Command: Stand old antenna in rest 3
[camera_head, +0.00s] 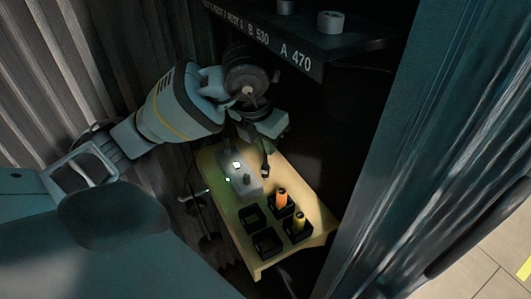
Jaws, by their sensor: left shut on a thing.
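My left gripper (264,124) hangs above the back of the small wooden shelf, below the labelled ledge. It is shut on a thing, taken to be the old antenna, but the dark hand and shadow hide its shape. A dark stub (265,168) shows below the hand; I cannot tell whether it is held. Several black square holders stand on the shelf. Two are empty, the left one (252,217) and the front one (267,244). An orange cylinder (281,199) and a yellow cylinder (299,222) stand upright in the others. I cannot tell which holder is rest 3. My right gripper is out of view.
A grey box with lit spots (240,177) sits on the wooden shelf (258,266), behind the holders. The dark ledge (293,45) above carries white lettering and grey rings (330,20). A door frame (400,130) closes off the right; corrugated wall (60,60) lies left.

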